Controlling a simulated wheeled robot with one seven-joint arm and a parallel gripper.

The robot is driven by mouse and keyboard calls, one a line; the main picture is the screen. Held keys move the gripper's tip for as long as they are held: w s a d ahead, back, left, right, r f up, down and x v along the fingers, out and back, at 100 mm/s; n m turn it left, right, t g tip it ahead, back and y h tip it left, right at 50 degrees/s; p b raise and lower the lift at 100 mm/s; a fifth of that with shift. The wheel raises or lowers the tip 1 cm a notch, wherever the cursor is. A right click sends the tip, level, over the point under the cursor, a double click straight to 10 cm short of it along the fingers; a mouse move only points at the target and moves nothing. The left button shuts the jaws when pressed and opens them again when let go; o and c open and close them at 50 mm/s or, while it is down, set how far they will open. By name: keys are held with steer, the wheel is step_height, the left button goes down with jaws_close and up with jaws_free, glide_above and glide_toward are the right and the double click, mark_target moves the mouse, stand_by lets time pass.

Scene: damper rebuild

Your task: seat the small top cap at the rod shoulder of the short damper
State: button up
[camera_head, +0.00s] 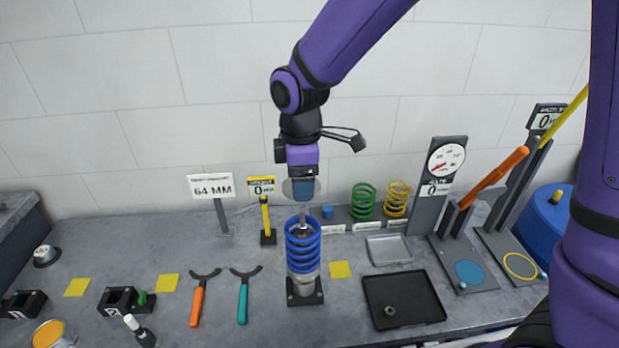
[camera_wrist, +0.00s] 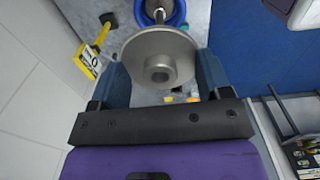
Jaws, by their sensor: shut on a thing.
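My gripper (camera_head: 305,192) is shut on the small top cap, a grey disc with a round central hub and a hole. The cap (camera_wrist: 158,58) sits between both fingers in the wrist view; in the head view its rim (camera_head: 287,188) shows beside the fingers. The short damper stands upright below, with a blue coil spring (camera_head: 302,245) around it on a dark base (camera_head: 305,298). Its rod (camera_head: 303,222) rises at the spring's top, under the gripper. In the wrist view the rod (camera_wrist: 158,14) and blue spring (camera_wrist: 178,13) show past the cap's far edge. The rod shoulder cannot be made out clearly.
A green spring (camera_head: 364,201) and a yellow spring (camera_head: 397,198) stand on a rack behind right. A black tray (camera_head: 415,290) holds a nut (camera_head: 390,311). A grey tray (camera_head: 388,250) lies behind it. Orange (camera_head: 197,303) and teal (camera_head: 243,300) spanners lie left of the damper.

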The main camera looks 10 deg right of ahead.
stand_by(0.3)
glide_above(302, 219)
steer(key=shift+w+d+f, duration=0.1)
steer(key=shift+w+f, duration=0.05)
steer(key=shift+f, duration=1.1)
steer(key=shift+w+f, duration=0.15)
steer(key=shift+f, duration=1.1)
steer(key=shift+f, duration=2.65)
stand_by(1.1)
steer(key=o, duration=1)
steer(key=shift+o, duration=0.2)
steer(key=shift+r, duration=0.1)
step_height(302, 219, up, 11)
steer(key=shift+f, duration=0.2)
